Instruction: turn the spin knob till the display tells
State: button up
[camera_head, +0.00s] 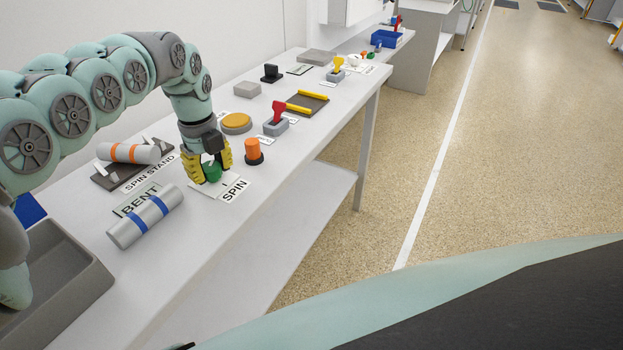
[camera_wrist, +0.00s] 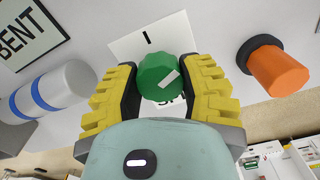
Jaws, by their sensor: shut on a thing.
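The green spin knob (camera_head: 211,171) stands on the white table beside a white label reading SPIN (camera_head: 234,190). My gripper (camera_head: 208,168), with yellow ribbed fingers, reaches down from above and is shut on the knob. In the wrist view the green knob (camera_wrist: 165,76) sits between both fingers, and a pale mark on its top points up and right. A display (camera_head: 138,201) reading BENT lies on the table left of the knob. It also shows in the wrist view (camera_wrist: 25,32).
A grey cylinder with blue bands (camera_head: 146,217) lies near the display. A cylinder with orange bands (camera_head: 128,153) rests on the spin stand (camera_head: 110,180). An orange knob (camera_head: 253,149) stands close right of my gripper. A grey tray (camera_head: 55,275) is at the near left.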

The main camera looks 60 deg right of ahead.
aim_at(209, 166)
jog(key=shift+w, duration=0.15)
jog(key=o, duration=1.2)
jog(key=shift+r, duration=0.1)
notch_tip(209, 166, up, 12)
